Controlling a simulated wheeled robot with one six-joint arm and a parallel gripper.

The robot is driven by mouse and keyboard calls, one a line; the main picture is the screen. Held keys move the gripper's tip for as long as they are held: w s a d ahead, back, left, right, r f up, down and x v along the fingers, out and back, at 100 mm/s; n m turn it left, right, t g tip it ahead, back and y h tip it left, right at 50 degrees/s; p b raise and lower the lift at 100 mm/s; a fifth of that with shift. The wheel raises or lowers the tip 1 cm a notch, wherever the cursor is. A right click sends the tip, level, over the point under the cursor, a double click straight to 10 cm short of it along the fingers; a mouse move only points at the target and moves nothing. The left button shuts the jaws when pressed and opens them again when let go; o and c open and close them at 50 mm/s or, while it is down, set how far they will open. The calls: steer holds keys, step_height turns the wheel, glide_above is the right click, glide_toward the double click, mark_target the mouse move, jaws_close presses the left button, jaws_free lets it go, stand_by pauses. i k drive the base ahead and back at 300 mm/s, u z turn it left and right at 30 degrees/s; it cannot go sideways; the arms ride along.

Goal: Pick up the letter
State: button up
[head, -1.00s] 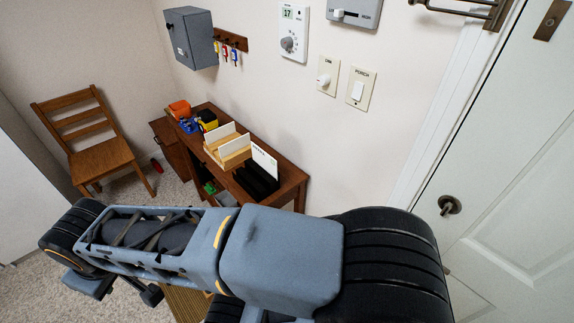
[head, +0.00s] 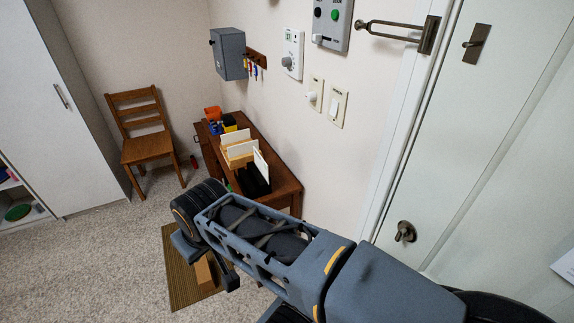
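White letters or cards (head: 238,141) stand upright in a light wooden sorter (head: 240,157) on the brown desk. Another white sheet (head: 261,165) stands in a black holder (head: 254,182) just in front of it. I cannot tell which of these is the letter. My arm crosses the lower middle of the view in front of the desk. What seems to be my gripper (head: 209,264) hangs at the arm's far end, above the mat and apart from the desk. It is mostly hidden by the arm, and its opening is not clear.
The brown desk (head: 288,190) stands against the wall, with an orange box (head: 212,113) at its far end. A wooden chair (head: 148,148) stands beyond it. A brown box (head: 205,272) lies on a striped mat (head: 182,292). The carpet at left is clear. A white door (head: 450,170) is at right.

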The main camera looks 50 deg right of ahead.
mark_target(261, 165)
steer(key=z, duration=1.05)
steer(key=i, duration=1)
steer(key=u, duration=0.05)
